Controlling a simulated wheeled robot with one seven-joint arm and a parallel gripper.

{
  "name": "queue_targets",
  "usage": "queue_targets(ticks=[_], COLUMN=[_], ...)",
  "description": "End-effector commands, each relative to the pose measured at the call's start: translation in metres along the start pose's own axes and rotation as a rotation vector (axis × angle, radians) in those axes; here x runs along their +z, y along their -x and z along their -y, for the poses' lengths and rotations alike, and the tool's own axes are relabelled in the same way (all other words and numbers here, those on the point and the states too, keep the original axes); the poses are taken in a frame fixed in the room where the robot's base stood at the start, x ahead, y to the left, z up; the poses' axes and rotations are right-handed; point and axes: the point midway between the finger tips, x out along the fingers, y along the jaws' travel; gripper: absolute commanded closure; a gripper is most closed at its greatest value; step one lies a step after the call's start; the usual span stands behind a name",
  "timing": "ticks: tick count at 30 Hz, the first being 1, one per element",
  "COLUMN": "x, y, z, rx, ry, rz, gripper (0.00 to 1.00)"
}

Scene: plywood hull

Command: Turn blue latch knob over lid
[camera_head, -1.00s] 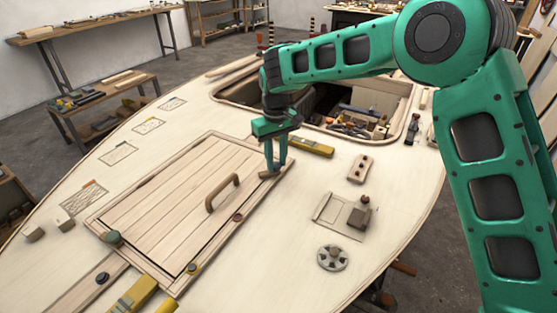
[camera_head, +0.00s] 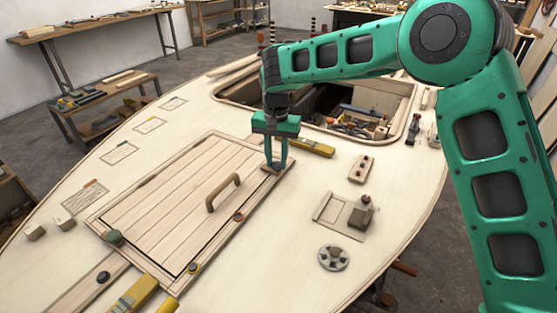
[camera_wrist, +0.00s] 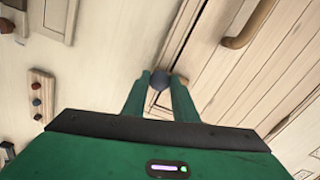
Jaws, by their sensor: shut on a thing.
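The blue latch knob (camera_wrist: 160,79) shows in the wrist view between my two fingertips, beside the lid's edge. My gripper (camera_head: 275,167) is shut on it, reaching down at the lid's far right corner. It also shows in the wrist view (camera_wrist: 161,84). In the head view the fingers mostly hide the knob. The planked wooden lid (camera_head: 180,190) lies flat in its frame, with a curved wooden handle (camera_head: 222,193). The handle also shows in the wrist view (camera_wrist: 248,25). How far the latch reaches over the lid I cannot tell.
A green knob (camera_head: 114,237), a yellow-based knob (camera_head: 192,268) and a red-brown knob (camera_head: 238,216) sit around the lid. A yellow level (camera_head: 315,147) lies close behind my gripper. An open hatch (camera_head: 225,100) is beyond. A round fitting (camera_head: 333,257) stands at front right.

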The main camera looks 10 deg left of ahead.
Motion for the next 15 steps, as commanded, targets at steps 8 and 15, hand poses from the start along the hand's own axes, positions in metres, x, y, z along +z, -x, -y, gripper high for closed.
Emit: queue_targets(ticks=[8, 15], x=[-0.0033, -0.0035], y=[0.0026, 0.0027], z=[0.0013, 0.0012], rx=[-0.007, -0.007], ry=[-0.06, -0.067], rz=[-0.009, -0.009], gripper=[0.97, 0.96])
